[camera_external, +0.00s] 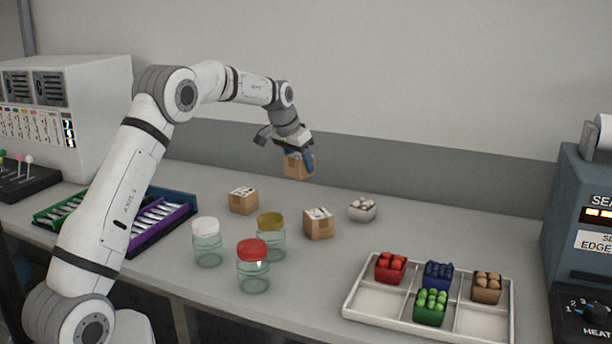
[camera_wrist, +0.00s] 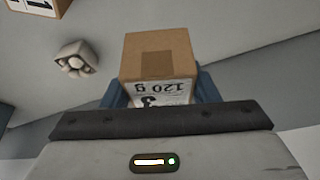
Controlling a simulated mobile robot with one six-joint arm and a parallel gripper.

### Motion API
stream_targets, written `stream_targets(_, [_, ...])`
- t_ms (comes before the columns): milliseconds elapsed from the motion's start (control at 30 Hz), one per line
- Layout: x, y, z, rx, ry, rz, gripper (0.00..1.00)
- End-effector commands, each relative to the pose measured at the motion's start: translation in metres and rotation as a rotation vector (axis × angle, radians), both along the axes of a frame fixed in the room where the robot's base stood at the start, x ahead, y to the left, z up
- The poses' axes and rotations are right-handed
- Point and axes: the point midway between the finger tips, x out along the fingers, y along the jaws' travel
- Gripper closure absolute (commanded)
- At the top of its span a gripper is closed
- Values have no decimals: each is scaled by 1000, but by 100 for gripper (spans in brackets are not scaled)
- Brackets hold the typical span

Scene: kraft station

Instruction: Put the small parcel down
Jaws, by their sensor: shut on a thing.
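The small parcel is a brown cardboard box (camera_external: 297,166) with a white label. My gripper (camera_external: 306,159) is shut on it and holds it up above the back of the worktop. In the wrist view the held parcel (camera_wrist: 158,60) sits between the blue fingers, and its label reads "120 g" upside down. Two other cardboard parcels stand on the worktop: one at the left (camera_external: 243,200) and one nearer the middle (camera_external: 318,223). The held parcel is apart from both.
A small bowl of white pieces (camera_external: 362,210) stands right of the parcels. Jars with white (camera_external: 207,242), yellow (camera_external: 271,238) and red lids (camera_external: 252,268) stand in front. A white divided tray (camera_external: 380,301) holds coloured punnets. The worktop right of the bowl is clear.

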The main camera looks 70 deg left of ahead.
Motion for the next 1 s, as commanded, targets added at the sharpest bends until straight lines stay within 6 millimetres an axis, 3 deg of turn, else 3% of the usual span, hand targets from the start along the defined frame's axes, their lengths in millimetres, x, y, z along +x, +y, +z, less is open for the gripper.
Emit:
stream_targets(33, [16,-27,5,-2,1,-45,71])
stream_targets(300, [69,-152,5,0,1,-244,71])
stream_targets(500, [85,-220,4,1,1,-348,71])
stream_targets(700, [90,-249,-2,2,3,-390,71])
stream_targets(1000, [90,-250,-53,1,4,-392,71])
